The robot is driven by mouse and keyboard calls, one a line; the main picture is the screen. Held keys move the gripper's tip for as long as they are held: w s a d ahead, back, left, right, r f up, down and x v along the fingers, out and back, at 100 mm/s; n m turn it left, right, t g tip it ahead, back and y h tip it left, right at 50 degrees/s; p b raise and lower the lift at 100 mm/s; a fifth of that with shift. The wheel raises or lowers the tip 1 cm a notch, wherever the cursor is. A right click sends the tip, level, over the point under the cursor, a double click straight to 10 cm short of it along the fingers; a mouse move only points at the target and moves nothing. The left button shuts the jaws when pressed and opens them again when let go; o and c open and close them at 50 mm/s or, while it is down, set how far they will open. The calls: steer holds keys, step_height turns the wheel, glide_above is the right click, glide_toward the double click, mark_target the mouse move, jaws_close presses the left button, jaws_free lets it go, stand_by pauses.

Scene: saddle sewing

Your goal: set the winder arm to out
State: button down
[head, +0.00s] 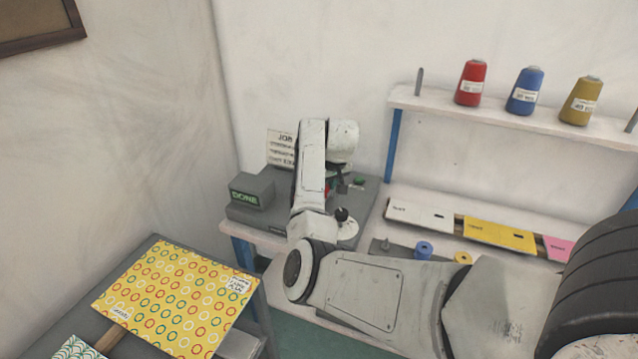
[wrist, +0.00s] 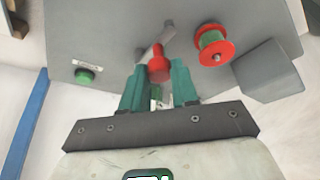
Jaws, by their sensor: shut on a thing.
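The winder arm (wrist: 168,42) shows in the wrist view as a thin grey lever on a grey machine face, with a red knob (wrist: 158,62) at its near end. My gripper (wrist: 159,76) has its two green fingers on either side of the red knob and is shut on it. A red-flanged spool with green thread (wrist: 213,46) sits to the right of the lever.
A green button (wrist: 88,75) lies left of the gripper in the wrist view. In the head view, a grey box reading DONE (head: 251,191) stands left of my arm. A shelf (head: 520,118) with red, blue and yellow thread cones is at the right. A patterned yellow cloth (head: 178,297) lies front left.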

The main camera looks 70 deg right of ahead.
stand_by(0.3)
steer(key=c, duration=0.9)
jaws_free()
steer(key=shift+o, duration=0.2)
steer(key=b+v, duration=0.1)
steer(key=v, duration=0.9)
steer(key=shift+r, duration=0.35)
steer(key=shift+s+a, duration=0.1)
steer(key=shift+s, duration=0.05)
